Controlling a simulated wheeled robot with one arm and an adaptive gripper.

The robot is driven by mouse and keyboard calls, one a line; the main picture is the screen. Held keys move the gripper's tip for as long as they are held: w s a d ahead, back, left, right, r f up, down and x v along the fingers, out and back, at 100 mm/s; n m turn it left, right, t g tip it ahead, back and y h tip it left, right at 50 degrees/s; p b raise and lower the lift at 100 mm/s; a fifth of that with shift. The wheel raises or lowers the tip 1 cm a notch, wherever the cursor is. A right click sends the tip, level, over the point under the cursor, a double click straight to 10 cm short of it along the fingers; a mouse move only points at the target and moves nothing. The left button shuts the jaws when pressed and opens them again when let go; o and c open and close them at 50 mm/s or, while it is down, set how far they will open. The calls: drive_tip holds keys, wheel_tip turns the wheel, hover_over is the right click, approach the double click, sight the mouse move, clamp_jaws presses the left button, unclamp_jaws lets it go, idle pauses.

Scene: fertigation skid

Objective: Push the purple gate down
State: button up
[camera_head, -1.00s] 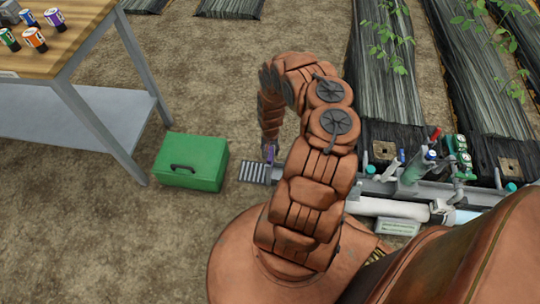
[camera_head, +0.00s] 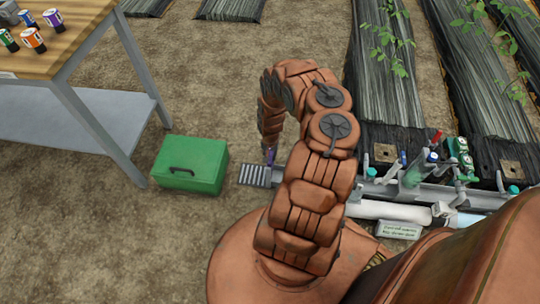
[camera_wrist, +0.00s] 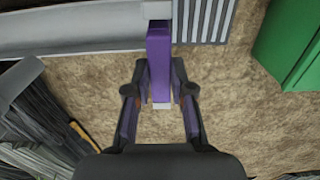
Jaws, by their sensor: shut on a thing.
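The purple gate (camera_wrist: 159,48) is a flat, narrow bar at the edge of the grey channel, seen in the wrist view with a pale tip at its near end. My gripper (camera_wrist: 159,76) has its two dark fingers on either side of the bar and is shut on it. In the head view only a small purple patch of the gate (camera_head: 271,156) shows below the end of my arm. My fingers are mostly hidden there by the arm.
A slatted grate (camera_head: 256,175) lies beside the gate. A green box (camera_head: 190,165) sits left of it on the soil. A wooden-topped table (camera_head: 70,40) with several small cans stands at upper left. Pipes and valves (camera_head: 420,170) line the skid at right.

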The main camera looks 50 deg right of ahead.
drive_tip(key=shift+f, duration=0.1)
clamp_jaws()
wheel_tip(320, 180, down, 6)
drive_tip(key=b, duration=0.4)
drive_tip(key=shift+s+b, duration=0.1)
drive_tip(key=shift+b, duration=0.3)
drive_tip(key=o, duration=0.9)
unclamp_jaws()
drive_tip(key=shift+d+r, duration=0.1)
drive_tip(key=shift+r, duration=6)
